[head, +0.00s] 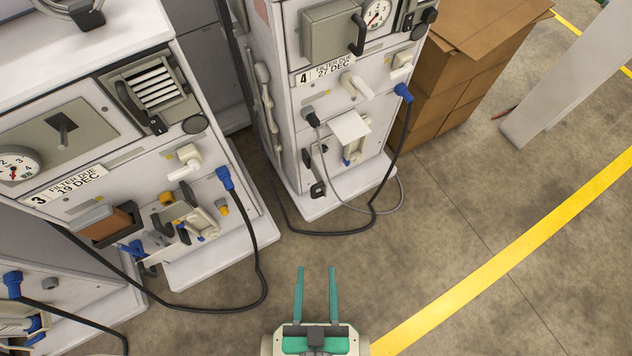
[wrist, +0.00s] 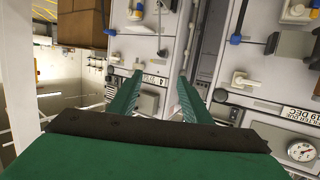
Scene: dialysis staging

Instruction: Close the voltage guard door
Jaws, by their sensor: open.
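No label reading "voltage guard" is legible, so I cannot tell for sure which door it is. On machine 3, a grey louvred unit (head: 157,88) has a dark handle (head: 129,102) at its left; whether it is a door standing open is unclear. On machine 4, a grey box-like cover (head: 329,33) carries a black handle (head: 357,35) beside a gauge; it also shows upside down in the wrist view (wrist: 147,101). My gripper (head: 316,268) is open and empty, in front of the machines and apart from them. Its green fingers also show in the wrist view (wrist: 160,75).
Machine 3 (head: 215,262) and machine 4 (head: 315,208) stand side by side. Black cables (head: 262,262) loop down from them to the floor. Cardboard boxes (head: 460,85) stand right of machine 4, near a pale post (head: 560,85). The floor at right is clear, with a yellow line (head: 510,258).

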